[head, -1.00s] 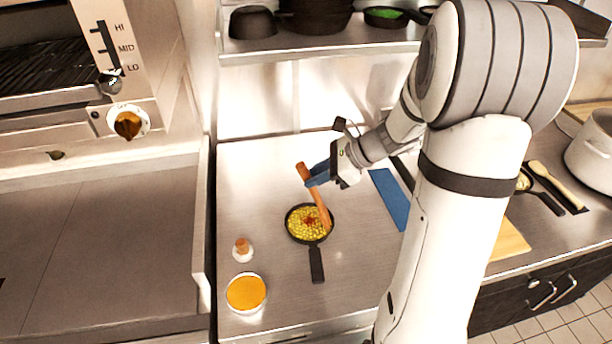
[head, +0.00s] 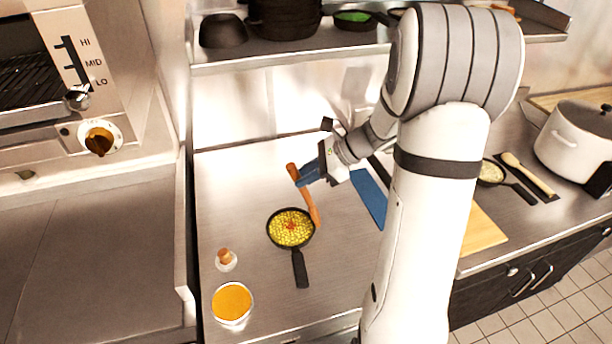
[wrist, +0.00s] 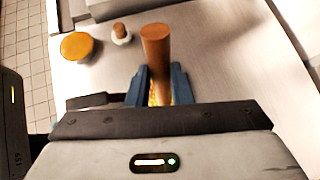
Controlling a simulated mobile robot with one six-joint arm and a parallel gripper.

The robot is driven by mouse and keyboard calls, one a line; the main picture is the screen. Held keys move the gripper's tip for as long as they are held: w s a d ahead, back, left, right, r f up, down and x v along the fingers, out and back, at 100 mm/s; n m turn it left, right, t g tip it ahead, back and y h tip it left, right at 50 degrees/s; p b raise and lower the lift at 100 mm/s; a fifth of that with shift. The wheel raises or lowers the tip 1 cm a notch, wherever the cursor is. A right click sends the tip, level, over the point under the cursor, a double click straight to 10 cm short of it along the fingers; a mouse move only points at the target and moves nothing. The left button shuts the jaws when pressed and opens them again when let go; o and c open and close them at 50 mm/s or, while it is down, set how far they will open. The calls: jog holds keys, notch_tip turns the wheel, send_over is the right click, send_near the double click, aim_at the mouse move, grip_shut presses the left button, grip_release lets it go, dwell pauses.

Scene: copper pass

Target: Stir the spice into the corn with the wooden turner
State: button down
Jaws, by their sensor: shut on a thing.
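A small black skillet (head: 300,268) stands on the steel counter, its handle toward the front. It holds yellow corn (head: 280,236) with a reddish-brown patch of spice (head: 291,226) near the middle. My gripper (head: 306,176) is shut on the wooden turner (head: 311,207), behind and above the skillet. The turner is tilted, its lower end at the skillet's right rim; whether it touches is unclear. In the wrist view the turner's handle (wrist: 156,50) rises between the blue fingers (wrist: 155,84), which hide most of the skillet and corn.
A blue strip (head: 370,200) lies to the right behind my arm. A cutting board (head: 482,240), another small pan (head: 491,173) and a white pot (head: 568,142) are farther right.

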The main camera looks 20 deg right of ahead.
jog(key=shift+a, duration=3.4)
jog(key=shift+w+d+f, duration=0.1)
jog(key=shift+w+d, duration=0.05)
jog(key=shift+d, duration=1.05)
jog(key=shift+w+d, duration=0.2)
jog(key=shift+d, duration=0.95)
jog(key=shift+w+d+f, duration=0.1)
jog(key=shift+w+d, duration=0.05)
jog(key=shift+d, duration=1.05)
jog(key=shift+r, duration=0.1)
notch_tip(320, 180, up, 5)
jog(key=p, duration=0.4)
jog(key=shift+r, duration=0.45)
